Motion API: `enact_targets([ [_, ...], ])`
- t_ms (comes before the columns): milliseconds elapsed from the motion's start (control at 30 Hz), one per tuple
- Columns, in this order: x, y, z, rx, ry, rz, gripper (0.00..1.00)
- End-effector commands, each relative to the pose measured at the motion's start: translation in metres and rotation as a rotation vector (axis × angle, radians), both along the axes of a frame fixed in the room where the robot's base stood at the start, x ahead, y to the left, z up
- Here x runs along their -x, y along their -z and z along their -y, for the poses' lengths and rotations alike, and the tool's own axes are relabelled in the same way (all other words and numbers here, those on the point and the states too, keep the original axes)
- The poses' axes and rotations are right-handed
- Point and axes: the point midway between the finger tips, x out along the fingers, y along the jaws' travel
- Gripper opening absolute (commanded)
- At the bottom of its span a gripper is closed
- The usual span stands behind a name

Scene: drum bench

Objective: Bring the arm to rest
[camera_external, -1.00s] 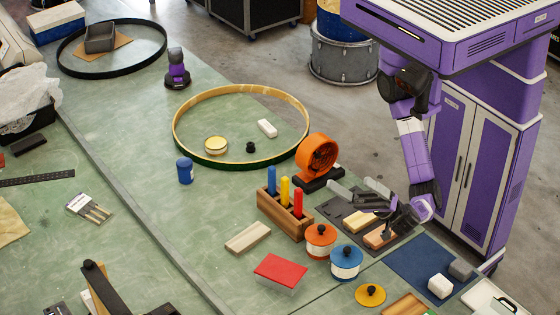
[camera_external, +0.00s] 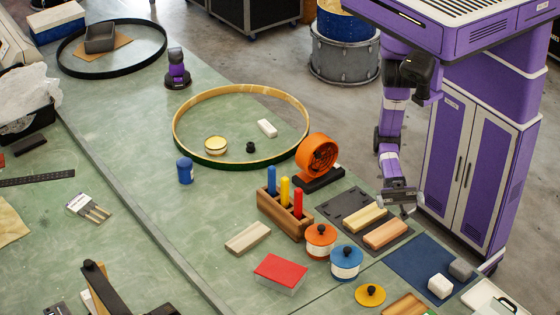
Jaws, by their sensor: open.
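My arm (camera_external: 393,120) hangs down from my purple body at the right side of the bench, its links nearly vertical. My gripper (camera_external: 409,210) is at the arm's lower end, near the bench's right edge. It is open, with nothing seen between its fingers. It is up and to the right of a dark grey mat (camera_external: 352,199) that bears a yellow wooden block (camera_external: 364,217) and an orange-brown wooden block (camera_external: 385,234). The gripper appears apart from both blocks; its exact height above the bench cannot be told.

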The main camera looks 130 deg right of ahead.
Motion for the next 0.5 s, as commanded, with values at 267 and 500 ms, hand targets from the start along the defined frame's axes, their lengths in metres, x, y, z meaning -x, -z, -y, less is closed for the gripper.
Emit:
enact_targets([
  [267, -0.01, 0.071, 0.138, 0.109, 0.244, -0.247, 1.0],
  [500, 0.022, 0.11, 0.228, 0.149, 0.437, -0.457, 1.0],
])
